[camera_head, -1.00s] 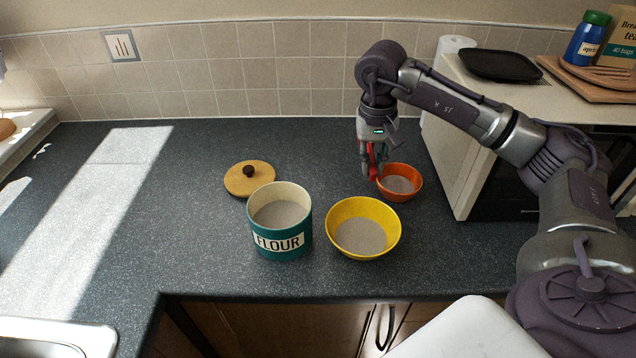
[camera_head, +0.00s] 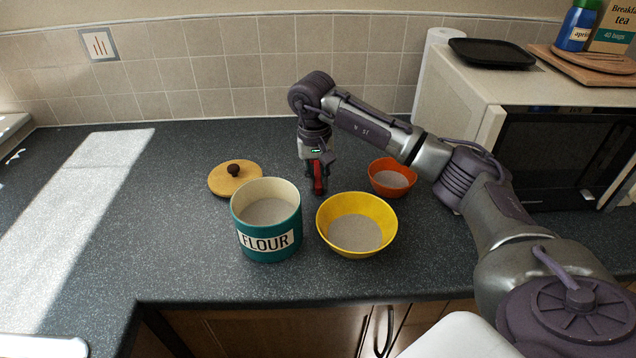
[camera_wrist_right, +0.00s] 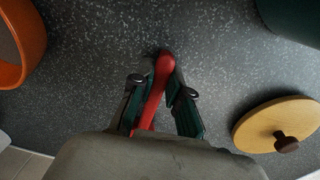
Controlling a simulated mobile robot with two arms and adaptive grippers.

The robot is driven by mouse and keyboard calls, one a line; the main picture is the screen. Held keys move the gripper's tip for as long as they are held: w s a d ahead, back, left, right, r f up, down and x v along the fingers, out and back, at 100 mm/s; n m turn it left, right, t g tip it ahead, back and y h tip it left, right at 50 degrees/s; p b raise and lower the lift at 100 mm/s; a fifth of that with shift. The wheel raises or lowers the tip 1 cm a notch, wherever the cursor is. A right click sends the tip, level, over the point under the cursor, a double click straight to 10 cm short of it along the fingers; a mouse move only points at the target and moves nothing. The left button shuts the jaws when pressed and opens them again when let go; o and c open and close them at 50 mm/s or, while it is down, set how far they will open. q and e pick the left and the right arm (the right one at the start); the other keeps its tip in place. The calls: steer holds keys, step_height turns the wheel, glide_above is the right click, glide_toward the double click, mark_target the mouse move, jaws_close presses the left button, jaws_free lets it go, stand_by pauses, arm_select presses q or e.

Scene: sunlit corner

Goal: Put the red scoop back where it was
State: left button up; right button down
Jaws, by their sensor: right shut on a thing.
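My right gripper (camera_head: 317,188) is shut on the red scoop (camera_head: 318,172), low over the counter between the wooden lid and the orange bowl. In the right wrist view the scoop (camera_wrist_right: 158,88) runs between the two fingers (camera_wrist_right: 162,90), its rounded red end pointing to the top. The rest of the scoop is hidden by the gripper. I cannot tell whether it touches the counter. A teal FLOUR canister (camera_head: 268,241) with grey-beige powder stands in front and left. A yellow bowl (camera_head: 355,247) and an orange bowl (camera_head: 392,189) also hold powder. My left gripper is out of view.
The wooden lid (camera_head: 235,181) with a dark knob lies left of the gripper; it also shows in the right wrist view (camera_wrist_right: 262,120). A microwave (camera_head: 560,155) stands at right with a black tray (camera_head: 490,53) on top. The counter's left side (camera_head: 150,220) is free.

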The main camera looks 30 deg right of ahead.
steer(key=c, duration=1.1)
jaws_free()
steer(key=shift+c, duration=0.2)
step_height(320, 180, up, 12)
steer(key=shift+a+r+b, duration=0.15)
steer(key=shift+a+b, duration=0.15)
steer(key=shift+a, duration=0.05)
